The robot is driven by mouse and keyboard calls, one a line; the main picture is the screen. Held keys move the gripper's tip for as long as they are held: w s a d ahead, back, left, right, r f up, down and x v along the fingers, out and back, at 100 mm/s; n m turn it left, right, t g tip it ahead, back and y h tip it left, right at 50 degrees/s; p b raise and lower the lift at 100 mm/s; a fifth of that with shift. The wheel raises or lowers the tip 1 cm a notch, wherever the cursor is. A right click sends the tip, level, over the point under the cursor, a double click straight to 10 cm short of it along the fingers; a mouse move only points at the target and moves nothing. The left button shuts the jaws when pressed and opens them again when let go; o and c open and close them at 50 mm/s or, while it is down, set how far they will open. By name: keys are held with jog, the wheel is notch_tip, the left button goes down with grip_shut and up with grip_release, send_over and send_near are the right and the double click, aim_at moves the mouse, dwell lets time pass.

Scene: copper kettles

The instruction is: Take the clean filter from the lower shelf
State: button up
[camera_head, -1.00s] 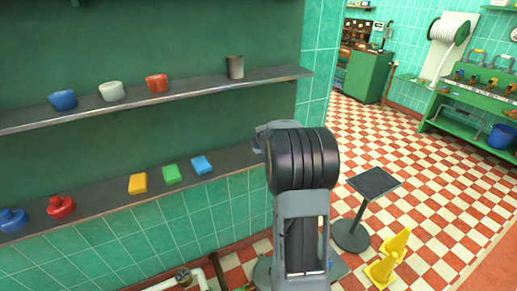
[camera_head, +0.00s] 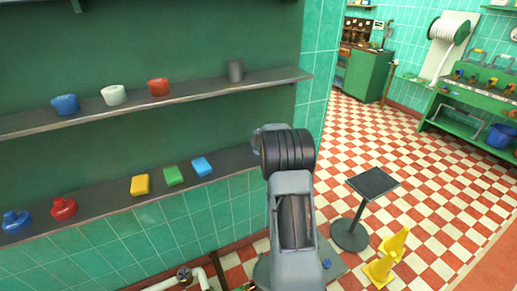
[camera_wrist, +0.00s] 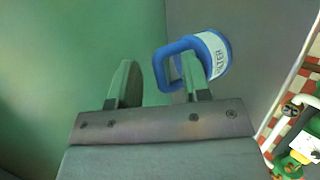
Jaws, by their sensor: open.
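The filter (camera_wrist: 212,52) shows in the wrist view as a blue cylinder with a white label reading "FILTER" and a blue loop handle. It rests on the grey shelf surface at the upper right of that view. My gripper (camera_wrist: 160,80) is open and empty. Its right finger overlaps the handle in the picture, and the near side of the loop appears between the two fingers. I cannot tell whether they touch. In the head view my arm covers the right end of the lower shelf (camera_head: 110,203), so the filter and the fingers are mostly hidden there.
Yellow (camera_head: 140,184), green (camera_head: 173,175) and light-blue (camera_head: 202,166) blocks lie along the lower shelf, left of my arm. Blue (camera_head: 15,220) and red (camera_head: 63,208) pieces sit farther left. The upper shelf (camera_head: 200,90) holds several cups. A pedestal stand (camera_head: 373,183) and yellow floor sign (camera_head: 385,262) stand right.

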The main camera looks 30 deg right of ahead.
jog(key=shift+c, duration=0.2)
grip_shut()
jog(key=shift+r, duration=0.1)
dwell(0.4)
